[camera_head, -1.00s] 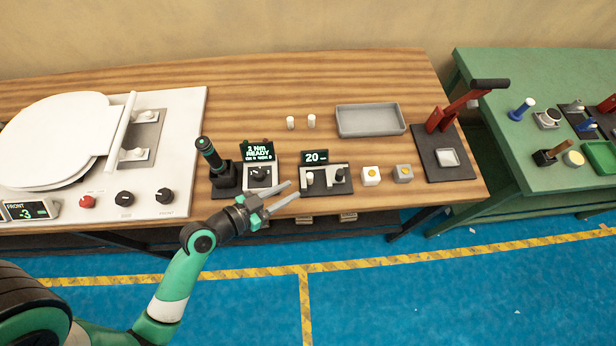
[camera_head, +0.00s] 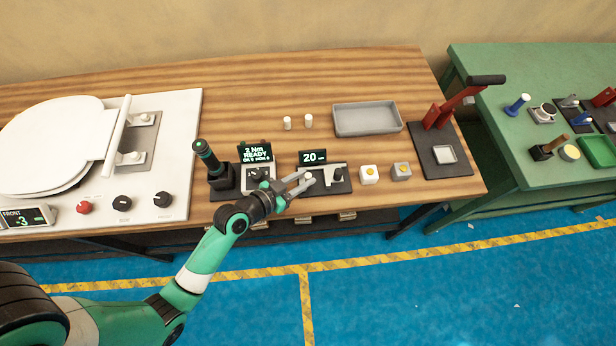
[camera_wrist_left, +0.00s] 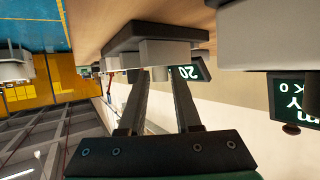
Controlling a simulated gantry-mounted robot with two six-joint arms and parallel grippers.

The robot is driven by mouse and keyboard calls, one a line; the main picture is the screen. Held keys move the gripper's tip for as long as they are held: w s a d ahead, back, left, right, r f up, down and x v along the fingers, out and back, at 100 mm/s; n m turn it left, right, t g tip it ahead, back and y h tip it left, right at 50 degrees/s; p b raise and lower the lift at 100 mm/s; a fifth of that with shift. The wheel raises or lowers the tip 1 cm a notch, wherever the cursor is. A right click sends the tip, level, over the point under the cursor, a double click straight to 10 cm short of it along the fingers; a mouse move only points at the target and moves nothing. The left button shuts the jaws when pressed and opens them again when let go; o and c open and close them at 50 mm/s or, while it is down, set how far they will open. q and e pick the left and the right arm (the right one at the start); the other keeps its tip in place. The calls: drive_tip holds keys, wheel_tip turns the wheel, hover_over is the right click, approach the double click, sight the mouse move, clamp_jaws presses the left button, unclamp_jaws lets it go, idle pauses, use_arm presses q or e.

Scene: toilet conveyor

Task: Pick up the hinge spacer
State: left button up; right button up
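A small white cylinder (camera_head: 309,178), which looks like the hinge spacer, stands at the left end of the dark gauge base (camera_head: 341,188) under a display reading 20. My left gripper (camera_head: 308,180) is open, its two fingers pointing right, with the tips at this cylinder. In the left wrist view, which is upside down, a pale block-like piece (camera_wrist_left: 165,53) lies just beyond and between the fingertips (camera_wrist_left: 160,74). I cannot tell whether the fingers touch it. Two similar white pegs, one on the left (camera_head: 287,123) and one on the right (camera_head: 308,121), stand farther back. My right gripper is not in view.
A torque driver in a stand (camera_head: 209,160) and a box with a READY display (camera_head: 256,154) are left of the gauge. A grey tray (camera_head: 367,119) and red lever press (camera_head: 438,114) stand beyond.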

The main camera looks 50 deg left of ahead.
use_arm(q)
drive_tip(key=shift+x, duration=1.1)
clamp_jaws()
